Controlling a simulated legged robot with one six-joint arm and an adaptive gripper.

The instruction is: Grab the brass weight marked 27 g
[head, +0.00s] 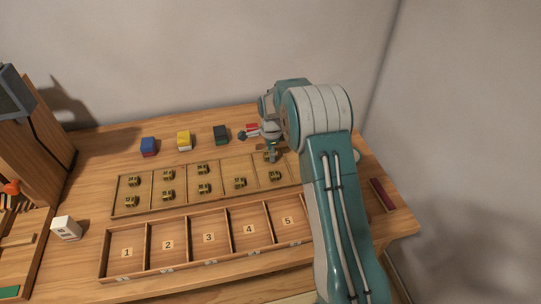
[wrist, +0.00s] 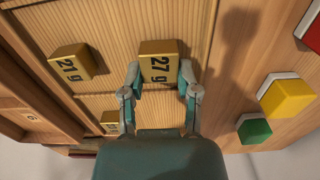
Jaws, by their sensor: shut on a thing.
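The brass weight marked 27 g (wrist: 159,66) sits between the two fingers of my gripper (wrist: 160,82) in the wrist view, its label facing the camera. The fingers are closed against its two sides. In the head view my gripper (head: 272,150) is over the far right part of the weight tray, and the arm partly hides the weight there. A brass weight marked 21 g (wrist: 71,64) lies to the left in the wrist view. Another brass weight (wrist: 110,121) is partly hidden beside my gripper. I cannot tell whether the held weight touches the tray.
Several brass weights stand in the shallow tray (head: 114,196). A box with numbered compartments 1 to 5 (head: 101,262) lies in front of it. Blue (head: 149,146), yellow (head: 184,140) and dark green (head: 221,134) blocks stand behind. A white block (head: 66,228) is at left.

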